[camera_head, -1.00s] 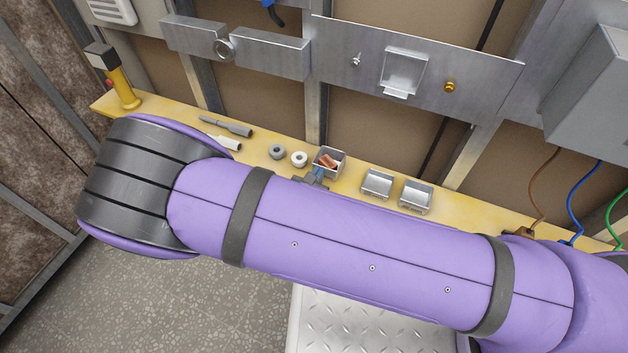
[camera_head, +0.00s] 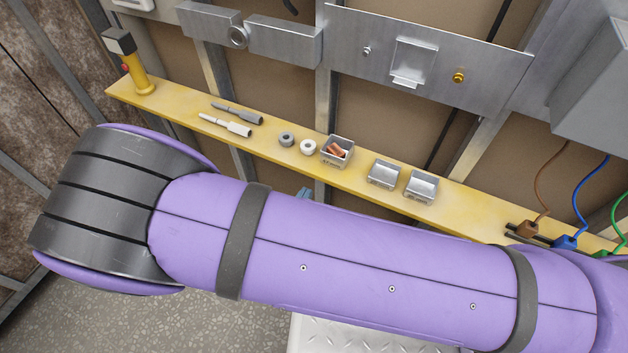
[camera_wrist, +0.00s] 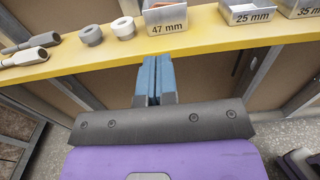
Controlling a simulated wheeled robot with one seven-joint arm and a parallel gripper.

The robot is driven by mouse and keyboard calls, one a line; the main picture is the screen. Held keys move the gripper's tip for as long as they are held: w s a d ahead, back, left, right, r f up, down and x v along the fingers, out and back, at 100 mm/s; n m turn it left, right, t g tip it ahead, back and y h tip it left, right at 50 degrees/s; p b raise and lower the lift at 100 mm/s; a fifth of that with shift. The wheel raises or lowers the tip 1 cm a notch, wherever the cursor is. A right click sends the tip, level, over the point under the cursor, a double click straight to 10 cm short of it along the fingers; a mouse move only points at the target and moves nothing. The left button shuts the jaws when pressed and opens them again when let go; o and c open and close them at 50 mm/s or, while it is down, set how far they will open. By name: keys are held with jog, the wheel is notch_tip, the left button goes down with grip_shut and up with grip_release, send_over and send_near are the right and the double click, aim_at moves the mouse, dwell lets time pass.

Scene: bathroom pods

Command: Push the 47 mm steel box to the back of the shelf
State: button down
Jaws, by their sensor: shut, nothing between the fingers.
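The 47 mm steel box (camera_head: 337,151) is a small open bin with copper-coloured pieces inside. It stands upright on the yellow shelf (camera_head: 465,204). In the wrist view its label (camera_wrist: 166,19) reads 47 mm, and a strip of bare shelf shows in front of it. I cannot tell whether its back touches anything. My gripper shows in the wrist view (camera_wrist: 156,62) with its blue fingers shut and empty. They are in front of the shelf's front edge, lined up with the box and apart from it. In the head view my arm hides most of the gripper (camera_head: 304,193).
Two pen-like tools (camera_head: 237,113) and a yellow-handled device (camera_head: 138,75) are farther left. Wall panels rise behind.

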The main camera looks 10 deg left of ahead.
jog(key=shift+v, duration=1.2)
